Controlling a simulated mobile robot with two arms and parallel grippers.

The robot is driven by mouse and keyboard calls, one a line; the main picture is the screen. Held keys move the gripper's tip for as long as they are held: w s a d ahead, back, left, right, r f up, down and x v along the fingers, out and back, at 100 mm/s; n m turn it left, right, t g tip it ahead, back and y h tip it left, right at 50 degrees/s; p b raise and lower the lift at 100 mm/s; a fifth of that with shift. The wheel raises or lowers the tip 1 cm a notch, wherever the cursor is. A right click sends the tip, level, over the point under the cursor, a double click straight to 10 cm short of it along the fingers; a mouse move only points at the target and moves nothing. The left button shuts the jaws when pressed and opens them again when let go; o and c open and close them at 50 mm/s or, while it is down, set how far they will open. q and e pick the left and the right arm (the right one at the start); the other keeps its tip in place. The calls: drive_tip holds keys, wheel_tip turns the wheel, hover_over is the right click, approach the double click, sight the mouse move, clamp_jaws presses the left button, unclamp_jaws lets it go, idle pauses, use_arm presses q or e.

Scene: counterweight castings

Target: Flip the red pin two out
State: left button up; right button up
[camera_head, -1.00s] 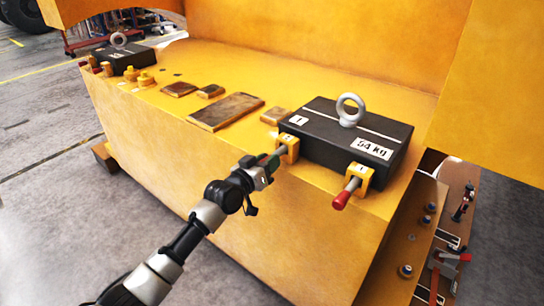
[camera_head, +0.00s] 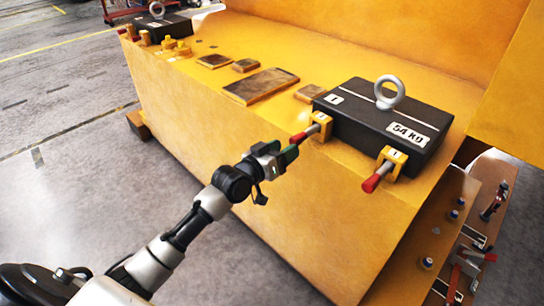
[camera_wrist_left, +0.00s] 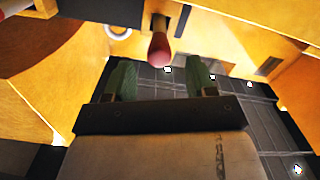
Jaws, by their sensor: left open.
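A black casting marked 54 KG (camera_head: 385,125) sits on the yellow ledge, with two yellow brackets at its front. The left bracket (camera_head: 320,124), whose number is hard to read, carries a red-tipped pin (camera_head: 299,138) pointing outward. The right bracket (camera_head: 397,156), marked 1, carries another red-tipped pin (camera_head: 372,183). My left gripper (camera_head: 281,157) is open and empty just off the left pin's red tip. In the left wrist view that red tip (camera_wrist_left: 160,48) shows between and beyond the open green fingers (camera_wrist_left: 160,80). My right gripper is out of view.
A grey lifting eye (camera_head: 390,92) stands on the casting. Flat plates (camera_head: 262,86) lie on the ledge to its left. A second black casting (camera_head: 160,27) sits at the far left end. Open grey floor lies at left.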

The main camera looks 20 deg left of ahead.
use_arm(q)
drive_tip(key=shift+v, duration=2.3)
drive_tip(key=s+a+f+n+g+y, duration=0.1)
drive_tip(key=a+f+g+y, duration=0.1)
drive_tip(key=f, duration=0.8)
drive_tip(key=s+a+f+g+y, duration=0.1)
drive_tip(key=f+g+y, duration=0.1)
drive_tip(key=f, duration=0.9)
drive_tip(key=s+f+g+y, duration=0.1)
drive_tip(key=s+f+g, duration=0.1)
drive_tip(key=s+f, duration=0.45)
drive_tip(key=s+f+g, duration=0.2)
drive_tip(key=s+f, duration=0.2)
drive_tip(key=f, duration=0.6)
drive_tip(key=s+d+f+m+g, duration=0.1)
drive_tip(key=s+f+g, duration=0.1)
drive_tip(key=s+f, duration=0.4)
drive_tip(key=s+d+f+m+g, duration=0.1)
drive_tip(key=s+f, duration=0.5)
drive_tip(key=s, duration=1.1)
drive_tip(key=s+d+f+m+g+y, duration=0.1)
drive_tip(key=s+f+g, duration=0.4)
drive_tip(key=s, duration=0.7)
drive_tip(key=shift+d+f, duration=0.7)
drive_tip(key=shift+f, duration=0.3)
